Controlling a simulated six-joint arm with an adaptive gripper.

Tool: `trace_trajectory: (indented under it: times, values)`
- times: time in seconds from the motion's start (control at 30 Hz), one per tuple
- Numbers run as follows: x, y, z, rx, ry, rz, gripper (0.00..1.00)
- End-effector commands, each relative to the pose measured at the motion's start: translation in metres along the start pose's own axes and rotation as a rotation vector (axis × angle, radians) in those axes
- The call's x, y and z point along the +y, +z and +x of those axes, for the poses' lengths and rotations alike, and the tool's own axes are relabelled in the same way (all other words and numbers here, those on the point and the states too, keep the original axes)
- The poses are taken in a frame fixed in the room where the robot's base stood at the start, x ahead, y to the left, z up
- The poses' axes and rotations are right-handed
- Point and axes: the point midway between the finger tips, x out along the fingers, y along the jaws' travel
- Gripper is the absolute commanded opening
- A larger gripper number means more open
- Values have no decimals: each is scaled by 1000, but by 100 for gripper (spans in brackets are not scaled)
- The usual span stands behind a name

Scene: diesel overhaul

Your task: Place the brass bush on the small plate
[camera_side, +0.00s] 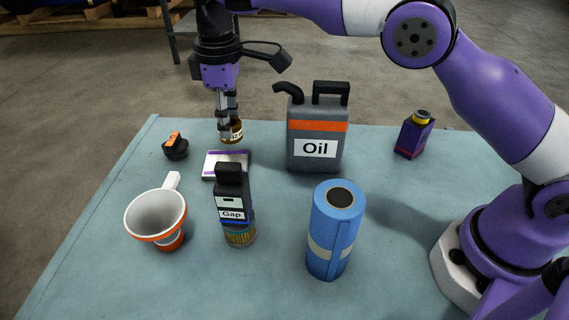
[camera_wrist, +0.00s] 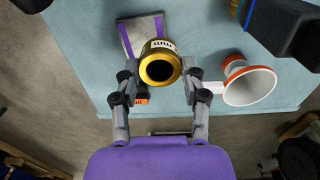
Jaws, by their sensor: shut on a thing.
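The brass bush (camera_side: 236,131) is a short golden ring with a white label band. In the wrist view the bush (camera_wrist: 160,66) shows its dark round bore. My gripper (camera_side: 226,125) is shut on it, with a finger on each side, as the wrist view also shows (camera_wrist: 160,80). The small plate (camera_side: 226,164) is a pale grey flat piece with purple edges, lying on the bench. In the wrist view the bush overlaps the near end of the plate (camera_wrist: 140,33). The bush appears held above the bench, close to the plate's far edge; the exact height is unclear.
A black gauge marked Gap (camera_side: 231,190) stands just in front of the plate. A white and orange funnel (camera_side: 157,213), an orange and black knob-like item (camera_side: 175,147), a grey oil can (camera_side: 316,133), a blue roll (camera_side: 335,230) and a purple bottle (camera_side: 413,136) stand around.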

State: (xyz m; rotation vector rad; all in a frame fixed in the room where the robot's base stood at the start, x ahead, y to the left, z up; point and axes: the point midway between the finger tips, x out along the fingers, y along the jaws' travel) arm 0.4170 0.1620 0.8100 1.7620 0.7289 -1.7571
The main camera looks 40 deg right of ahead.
Motion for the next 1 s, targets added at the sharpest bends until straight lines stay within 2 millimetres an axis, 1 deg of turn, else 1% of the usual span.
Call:
trace_trajectory:
  times: [0.03,0.13,0.2,0.33,0.5,0.6,0.93,0.97,1.0]
  values:
    - [-2,1,10,-4,-1,1,0]
    - [-1,1,31,-5,-1,2,0]
    - [-1,1,42,-3,0,1,0]
    - [-1,1,56,-2,0,1,0]
    - [-1,1,82,-2,0,1,0]
    - [-1,0,87,0,1,1,0]
    - [-1,0,90,0,1,1,0]
    - [-1,0,90,-1,1,1,59]
    - [-1,0,90,-1,1,1,79]
